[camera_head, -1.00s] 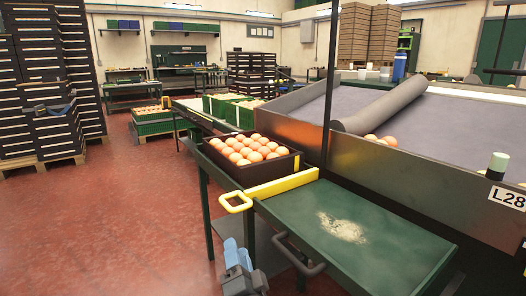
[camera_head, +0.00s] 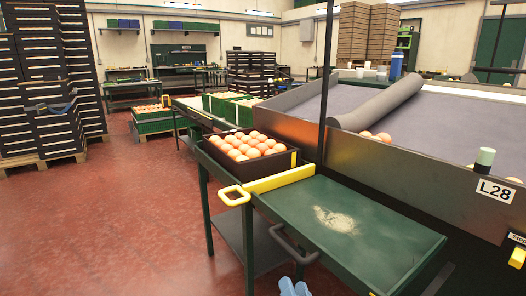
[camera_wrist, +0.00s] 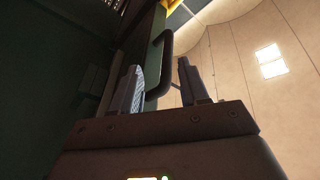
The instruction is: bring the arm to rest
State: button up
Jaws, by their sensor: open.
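My gripper (camera_wrist: 160,68) shows in the wrist view with two separate fingers and a clear gap between them. It is open and holds nothing. In the head view only pale blue tips of my gripper (camera_head: 294,288) show at the bottom edge, in front of the green table (camera_head: 385,235) and below its dark handle. The rest of the arm is out of the picture. In the wrist view a dark curved handle (camera_wrist: 166,60) and a green table edge lie beyond the fingers.
A sorting bed with metal walls (camera_head: 400,180) stands at the right. The red floor (camera_head: 110,220) at the left is clear.

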jog(key=s+d+f+n+g+h, duration=0.1)
jog(key=s+d+f+n, duration=0.1)
jog(key=s+d, duration=0.5)
jog(key=s+d+f+n, duration=0.2)
jog(key=s+d, duration=0.4)
jog(key=s, duration=0.3)
jog(key=s+d+r+n+g+h, duration=0.1)
jog(key=s+d+r, duration=0.1)
jog(key=s, duration=0.8)
jog(key=s+d+r+n+g+h, duration=0.1)
jog(key=s+r, duration=0.2)
jog(key=s, duration=0.8)
jog(key=s+a+r+g+h, duration=0.2)
jog(key=s+r, duration=0.5)
notch_tip(320, 180, up, 20)
jog(key=p, duration=2)
jog(key=shift+d+f+m+p, duration=0.15)
jog(key=shift+d+m+p, duration=0.15)
jog(key=shift+p, duration=0.1)
